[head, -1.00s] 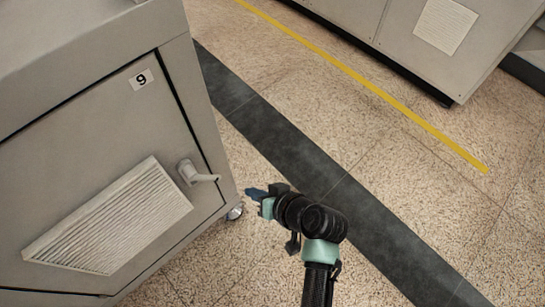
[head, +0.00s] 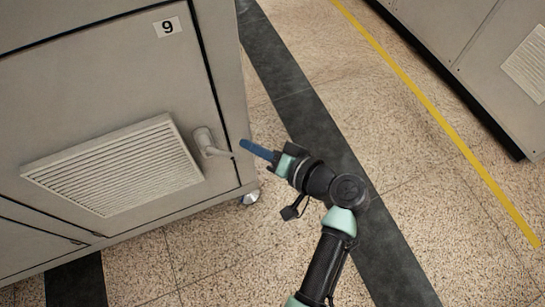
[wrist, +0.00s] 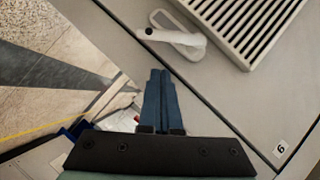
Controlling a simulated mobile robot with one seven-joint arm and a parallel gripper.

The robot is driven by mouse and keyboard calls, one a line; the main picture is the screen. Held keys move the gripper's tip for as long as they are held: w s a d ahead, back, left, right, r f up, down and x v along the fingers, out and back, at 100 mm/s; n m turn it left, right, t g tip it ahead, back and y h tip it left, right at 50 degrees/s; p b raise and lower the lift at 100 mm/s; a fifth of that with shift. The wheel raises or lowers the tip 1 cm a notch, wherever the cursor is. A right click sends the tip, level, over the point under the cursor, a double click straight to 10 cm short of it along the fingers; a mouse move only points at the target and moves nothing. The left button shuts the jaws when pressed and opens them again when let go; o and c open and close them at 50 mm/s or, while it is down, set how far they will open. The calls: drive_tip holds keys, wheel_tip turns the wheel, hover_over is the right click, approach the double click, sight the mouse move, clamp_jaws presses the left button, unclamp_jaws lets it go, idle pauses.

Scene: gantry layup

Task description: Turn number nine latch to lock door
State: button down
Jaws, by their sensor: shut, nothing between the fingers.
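The number nine label (head: 167,27) is on the grey cabinet door (head: 100,85). The latch (head: 208,143) is a pale grey lever on a round base near the door's right edge. Its handle points to the right in the head view. My gripper (head: 243,144) is shut and empty, with blue fingers pointing left, and its tips appear close to the latch handle's end. In the wrist view the latch (wrist: 172,35) lies just beyond the tips of my shut gripper (wrist: 160,72), with a small gap in the picture. I cannot tell whether they touch.
A louvred vent (head: 115,165) sticks out of the door left of the latch. A caster (head: 251,197) is under the cabinet corner. Another grey cabinet (head: 470,50) stands at the upper right. The speckled floor between, with a yellow line (head: 440,130), is clear.

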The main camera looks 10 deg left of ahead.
sight(228, 152)
drive_tip(key=shift+s+a+f+b, duration=0.3)
drive_tip(key=shift+a+f, duration=0.3)
drive_tip(key=shift+a, duration=0.1)
drive_tip(key=shift+s+a+f+b, duration=0.25)
drive_tip(key=shift+a+f, duration=0.35)
drive_tip(key=shift+a, duration=0.1)
drive_tip(key=shift+s+a+f+m+y, duration=0.1)
drive_tip(key=shift+a+f+m+y, duration=0.05)
drive_tip(key=shift+f+m+y, duration=0.35)
drive_tip(key=a+f+m+y+b, duration=0.1)
drive_tip(key=s+a+f+m+y+b, duration=0.1)
drive_tip(key=m, duration=0.1)
drive_tip(key=shift+s+f+y, duration=0.1)
drive_tip(key=shift+y, duration=0.2)
idle(0.3)
drive_tip(key=shift+d, duration=0.1)
